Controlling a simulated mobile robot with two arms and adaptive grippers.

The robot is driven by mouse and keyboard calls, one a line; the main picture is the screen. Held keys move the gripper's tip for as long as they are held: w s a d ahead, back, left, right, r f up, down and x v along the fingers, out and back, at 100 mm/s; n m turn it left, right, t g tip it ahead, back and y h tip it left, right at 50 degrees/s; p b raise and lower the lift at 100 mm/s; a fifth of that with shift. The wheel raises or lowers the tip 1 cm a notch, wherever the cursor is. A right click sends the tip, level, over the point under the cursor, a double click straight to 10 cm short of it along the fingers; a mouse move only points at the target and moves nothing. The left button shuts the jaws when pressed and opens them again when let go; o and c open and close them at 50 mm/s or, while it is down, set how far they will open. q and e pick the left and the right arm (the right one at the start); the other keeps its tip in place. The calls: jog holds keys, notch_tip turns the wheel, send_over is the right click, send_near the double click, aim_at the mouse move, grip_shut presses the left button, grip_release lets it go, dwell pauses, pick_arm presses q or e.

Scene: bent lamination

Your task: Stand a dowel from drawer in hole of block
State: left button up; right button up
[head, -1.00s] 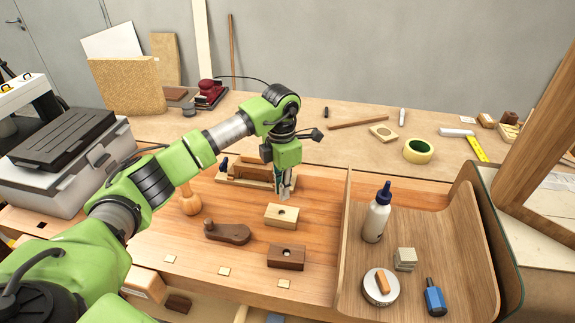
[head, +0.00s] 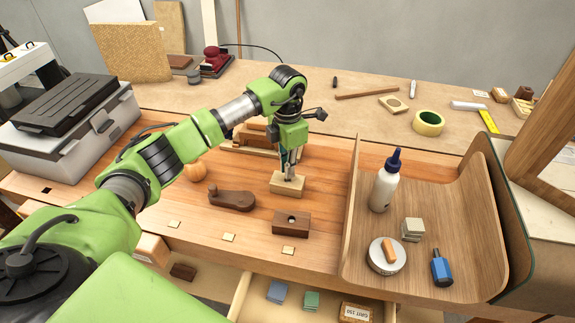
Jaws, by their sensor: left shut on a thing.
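A light wooden block (head: 287,189) sits on the workbench with my left gripper (head: 291,174) right over its top, where the hole is. The gripper points down and is shut on a thin piece, apparently a dowel, mostly hidden between the fingers. I cannot tell whether its lower end is inside the hole. A dark brown block (head: 291,228) with a hole in its top sits in front, its hole empty. The open drawer (head: 240,298) shows below the bench's front edge. My right gripper is not in view.
A curved wooden tray (head: 350,240) at right holds a glue bottle (head: 385,183), a round tin (head: 386,262) and a blue item (head: 441,268). A brown wooden tool (head: 232,201) lies left of the blocks. The drawer holds blue (head: 277,292) and green (head: 311,299) pieces.

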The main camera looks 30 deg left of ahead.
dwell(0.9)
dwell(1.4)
pick_arm(q)
jog(key=shift+f+b, duration=0.95)
jog(key=shift+b, duration=0.05)
dwell(0.5)
jog(key=o, duration=0.8)
jog(key=o, duration=0.4)
jog(key=shift+r, duration=0.15)
